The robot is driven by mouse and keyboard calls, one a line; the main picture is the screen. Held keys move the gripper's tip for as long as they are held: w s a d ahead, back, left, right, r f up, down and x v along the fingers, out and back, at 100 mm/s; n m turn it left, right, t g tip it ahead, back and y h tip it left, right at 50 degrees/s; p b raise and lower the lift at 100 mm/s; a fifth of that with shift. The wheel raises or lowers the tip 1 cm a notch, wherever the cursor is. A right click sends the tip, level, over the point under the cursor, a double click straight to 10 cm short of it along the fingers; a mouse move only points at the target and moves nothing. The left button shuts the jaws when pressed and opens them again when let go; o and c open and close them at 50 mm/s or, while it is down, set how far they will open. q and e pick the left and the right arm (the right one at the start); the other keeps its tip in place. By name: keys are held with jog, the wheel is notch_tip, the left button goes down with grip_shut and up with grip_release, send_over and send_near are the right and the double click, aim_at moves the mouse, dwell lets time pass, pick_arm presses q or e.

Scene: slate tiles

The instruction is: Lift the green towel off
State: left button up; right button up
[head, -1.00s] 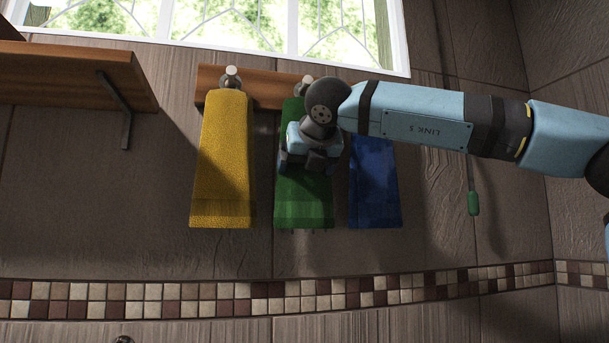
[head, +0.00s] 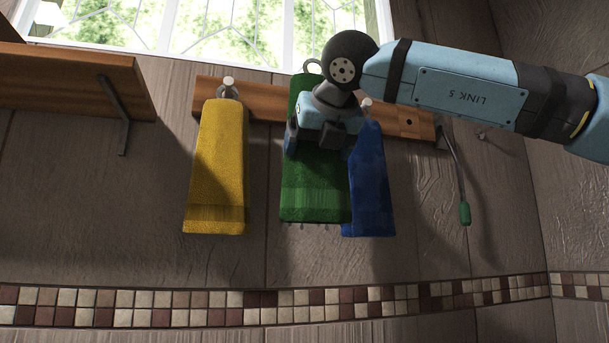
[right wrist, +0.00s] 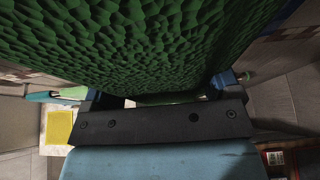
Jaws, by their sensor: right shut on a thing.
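The green towel (head: 312,190) hangs upright in front of the wooden rail, with its hanging loop (head: 312,66) showing above the rail near the window's lower edge. My right gripper (head: 321,142) is shut on the upper part of the green towel. The towel's right edge covers part of the blue towel (head: 372,195). The peg behind the green towel is hidden, so contact with it cannot be seen. In the right wrist view the green towel (right wrist: 150,40) fills the top, close against the gripper. My left gripper is not in view.
The yellow towel (head: 216,170) hangs from a peg (head: 228,82) at the left of the rail (head: 265,103). A wooden shelf (head: 80,80) juts out at far left. The wall below the towels is clear.

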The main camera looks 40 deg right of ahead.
jog(key=s+a+p, duration=0.1)
jog(key=s+a, duration=0.4)
jog(key=s, duration=0.5)
jog(key=s+a+p, duration=0.1)
jog(key=s+a, duration=0.5)
jog(key=s, duration=0.3)
jog(key=s+a+p, duration=0.2)
jog(key=s+a, duration=0.3)
jog(key=s, duration=0.5)
jog(key=shift+s+a, duration=0.15)
jog(key=shift+s, duration=0.2)
